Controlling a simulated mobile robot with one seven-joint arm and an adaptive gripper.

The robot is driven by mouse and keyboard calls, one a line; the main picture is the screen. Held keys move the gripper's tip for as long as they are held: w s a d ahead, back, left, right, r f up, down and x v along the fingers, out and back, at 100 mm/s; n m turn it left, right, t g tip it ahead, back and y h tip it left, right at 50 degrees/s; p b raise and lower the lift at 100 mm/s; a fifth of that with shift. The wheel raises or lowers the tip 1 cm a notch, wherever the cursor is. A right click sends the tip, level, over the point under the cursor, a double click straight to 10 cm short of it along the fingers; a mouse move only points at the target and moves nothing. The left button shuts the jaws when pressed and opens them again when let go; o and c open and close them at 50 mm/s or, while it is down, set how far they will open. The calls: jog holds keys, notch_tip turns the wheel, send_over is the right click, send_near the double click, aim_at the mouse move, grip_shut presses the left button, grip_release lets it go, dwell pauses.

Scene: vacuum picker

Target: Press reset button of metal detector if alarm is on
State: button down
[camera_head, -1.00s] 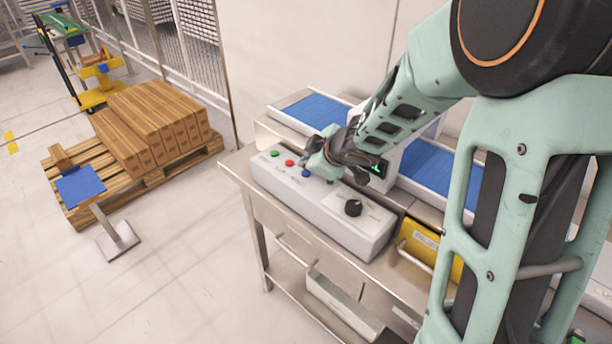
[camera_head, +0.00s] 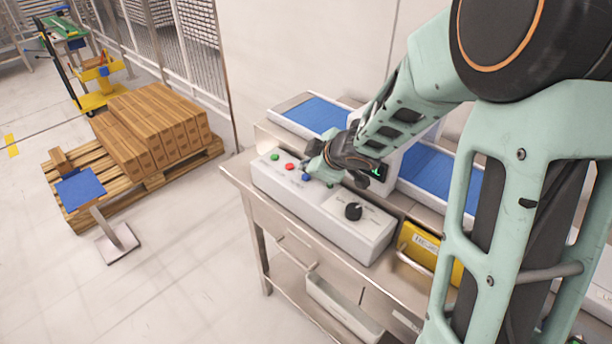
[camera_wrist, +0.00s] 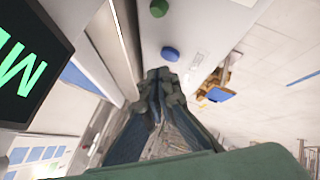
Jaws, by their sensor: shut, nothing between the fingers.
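The white control box (camera_head: 325,222) stands on a metal table, with a green button (camera_head: 275,157), a red button (camera_head: 290,166), a blue button (camera_head: 306,177) and a black knob (camera_head: 353,211) on its top. My gripper (camera_head: 314,171) is shut and empty, over the box right beside the blue button. In the wrist view the shut fingertips (camera_wrist: 161,75) point towards the blue button (camera_wrist: 170,54); I cannot tell whether they touch it.
Blue conveyor belts (camera_head: 438,174) run behind the box. A yellow box (camera_head: 420,250) sits on the table to the right. A pallet (camera_head: 185,164) with cartons and a stand with a blue top (camera_head: 80,188) are on the floor at left.

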aim_at(307, 178)
jog(key=shift+f+b, duration=0.35)
jog(key=shift+f, duration=0.1)
jog(key=shift+f+b, duration=0.3)
jog(key=shift+f, duration=0.1)
dwell(0.7)
jog(key=shift+r, duration=0.2)
jog(key=shift+r+p, duration=0.65)
jog(key=shift+p, duration=0.25)
notch_tip(307, 178, up, 5)
jog(key=p, duration=0.5)
dwell(0.7)
